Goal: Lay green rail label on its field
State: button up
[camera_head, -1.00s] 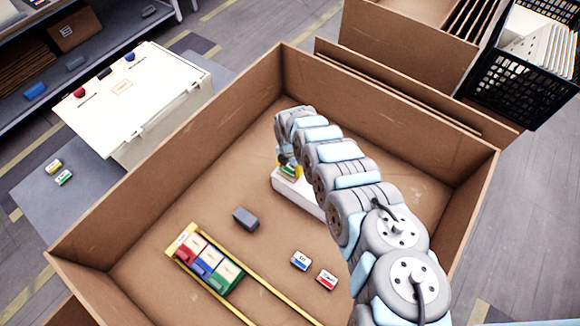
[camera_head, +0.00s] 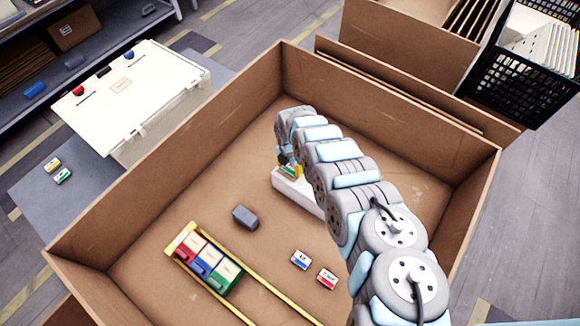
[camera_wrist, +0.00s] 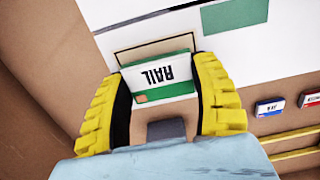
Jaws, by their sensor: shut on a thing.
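My gripper (camera_wrist: 161,95) has its yellow fingers shut on the green rail label (camera_wrist: 158,78), a white and green tile with RAIL upside down in the wrist view. In the head view my gripper (camera_head: 287,166) and the label (camera_head: 290,169) are small, at the end of my arm above the white block (camera_head: 291,187). In the wrist view a dark-outlined rectangular field (camera_wrist: 150,50) shows on the white block (camera_wrist: 120,14), just beyond the label, which covers its near part. I cannot tell whether the label touches the block.
The block stands inside a large cardboard box (camera_head: 180,160). A grey block (camera_head: 245,217), a yellow rail (camera_head: 265,287) with red, blue and green blocks, and two small labels (camera_head: 301,260) (camera_head: 327,278) lie on its floor. A green rectangle (camera_wrist: 235,15) marks the white block.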

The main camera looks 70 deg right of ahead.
jog(key=shift+f, duration=0.35)
dwell(0.4)
jog(key=o, duration=0.9)
jog(key=shift+r, duration=0.15)
notch_tip(320, 180, up, 12)
dwell(0.7)
dwell(0.6)
